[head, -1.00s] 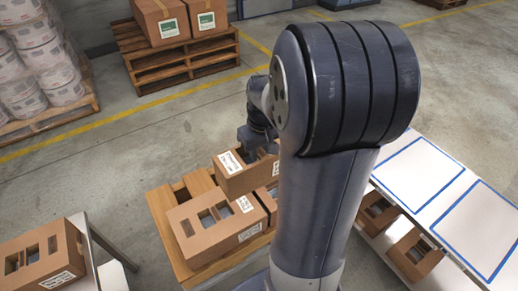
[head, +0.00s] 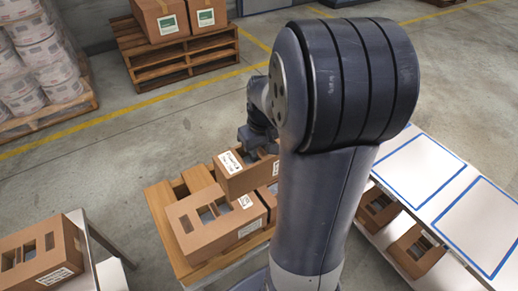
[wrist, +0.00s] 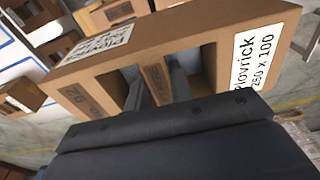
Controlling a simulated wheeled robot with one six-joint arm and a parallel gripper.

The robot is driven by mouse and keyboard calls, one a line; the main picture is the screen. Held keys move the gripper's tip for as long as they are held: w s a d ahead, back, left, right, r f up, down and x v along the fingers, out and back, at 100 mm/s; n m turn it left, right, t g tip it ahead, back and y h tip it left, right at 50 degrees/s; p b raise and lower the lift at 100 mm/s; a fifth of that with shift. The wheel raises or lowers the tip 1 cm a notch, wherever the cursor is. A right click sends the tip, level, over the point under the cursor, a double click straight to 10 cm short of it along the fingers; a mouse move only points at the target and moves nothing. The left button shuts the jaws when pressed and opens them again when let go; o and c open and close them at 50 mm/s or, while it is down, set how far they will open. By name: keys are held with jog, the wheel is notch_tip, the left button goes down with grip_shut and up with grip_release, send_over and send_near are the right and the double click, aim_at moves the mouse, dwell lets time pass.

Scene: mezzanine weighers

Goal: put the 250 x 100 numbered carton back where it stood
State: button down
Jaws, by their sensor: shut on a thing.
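The numbered carton (head: 236,183) is a brown box with white labels. In the wrist view the same carton (wrist: 200,32) shows a label reading "250 x 100" and a second label on another side. My gripper (wrist: 158,82) is shut on it, with its fingers in two openings either side of a cardboard strip. In the head view my gripper (head: 262,146) is above the carton, its fingertips hidden. The carton is over the back right part of a wooden pallet (head: 161,205); I cannot tell whether it touches anything below.
Another slotted carton (head: 188,218) stands on the pallet in front, with one more partly hidden beside it. A carton (head: 70,243) is on a table at left. At right is a white table (head: 425,190) with blue outlines and cartons beneath. My arm hides the middle.

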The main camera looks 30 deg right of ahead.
dwell(0.4)
notch_tip(320, 180, down, 12)
jog(key=b, duration=0.9)
jog(key=shift+r, duration=0.2)
dwell(0.3)
jog(key=shift+f, duration=0.25)
dwell(0.4)
jog(key=c, duration=1.2)
grip_release()
jog(key=shift+o, duration=0.2)
jog(key=shift+r, duration=0.15)
jog(key=r, duration=0.3)
jog(key=s+r+p, duration=0.1)
jog(key=r, duration=0.6)
jog(key=shift+s+r, duration=0.15)
jog(key=shift+r, duration=0.15)
jog(key=shift+f, duration=0.1)
